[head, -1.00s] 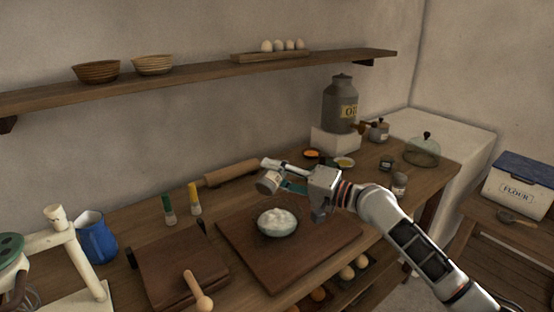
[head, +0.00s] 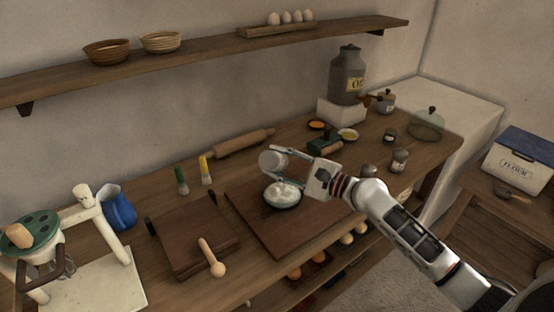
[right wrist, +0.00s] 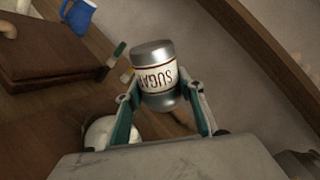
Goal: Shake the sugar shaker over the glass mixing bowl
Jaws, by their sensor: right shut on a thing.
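The sugar shaker (right wrist: 157,77) is a metal cylinder with a label reading SUGAR. In the right wrist view it appears upside down between the two fingers of my right gripper (right wrist: 160,112), which is shut on it. In the head view the shaker (head: 272,161) is tilted and held by my right gripper (head: 296,168) just above and behind the glass mixing bowl. The glass mixing bowl (head: 284,201) holds white powder and stands on a dark wooden board (head: 318,222). The bowl is partly hidden behind the gripper in the right wrist view. My left gripper is not in view.
A rolling pin (head: 244,143) lies along the wall. A smaller board (head: 190,240) with a wooden mallet (head: 211,258), a blue jug (head: 118,208) and a white press (head: 98,220) are at left. Small jars (head: 399,161) and a glass dome (head: 427,123) stand at right.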

